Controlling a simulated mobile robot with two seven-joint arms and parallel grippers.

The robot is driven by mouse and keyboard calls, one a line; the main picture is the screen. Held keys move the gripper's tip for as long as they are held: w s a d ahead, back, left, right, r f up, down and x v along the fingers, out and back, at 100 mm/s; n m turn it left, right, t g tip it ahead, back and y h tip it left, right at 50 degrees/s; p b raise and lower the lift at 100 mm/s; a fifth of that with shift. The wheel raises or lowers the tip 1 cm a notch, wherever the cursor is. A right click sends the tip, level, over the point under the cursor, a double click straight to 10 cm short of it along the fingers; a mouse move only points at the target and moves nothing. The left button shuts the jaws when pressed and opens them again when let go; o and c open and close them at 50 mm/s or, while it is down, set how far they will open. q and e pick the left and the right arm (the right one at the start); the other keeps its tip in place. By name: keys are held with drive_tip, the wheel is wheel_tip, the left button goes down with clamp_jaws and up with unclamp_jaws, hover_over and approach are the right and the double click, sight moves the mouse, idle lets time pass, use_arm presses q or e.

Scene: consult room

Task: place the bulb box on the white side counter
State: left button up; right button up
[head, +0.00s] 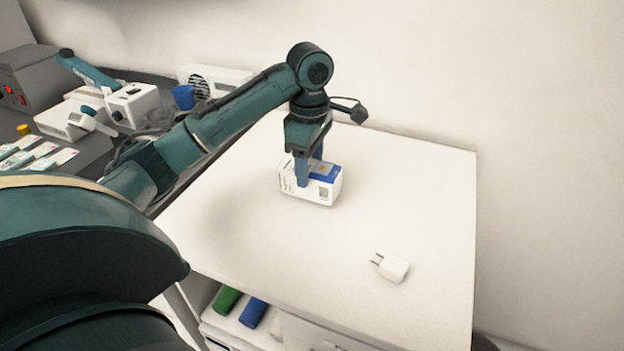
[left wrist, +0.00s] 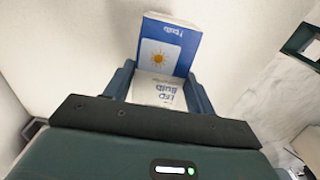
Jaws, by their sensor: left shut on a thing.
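The bulb box (head: 311,194) is a small white and blue carton with a sun picture and LED bulb print. My left gripper (head: 310,172) is shut on it from above, one finger on each side. The box is at the white side counter (head: 420,220), near its middle; I cannot tell whether its underside touches the top. In the left wrist view the box (left wrist: 168,48) sits between the fingers of my left gripper (left wrist: 160,88). My right gripper is not in view.
A white plug adapter (head: 391,268) lies on the counter, to the front right of the box. A dark desk with a blue cup (head: 184,97) and several devices stands at the left. A wall is behind the counter. Much of the counter top is clear.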

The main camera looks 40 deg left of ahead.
sight(310, 167)
use_arm(q)
wheel_tip(310, 167, down, 3)
drive_tip(key=shift+f, duration=0.2)
drive_tip(key=shift+f, duration=0.1)
drive_tip(key=o, duration=1)
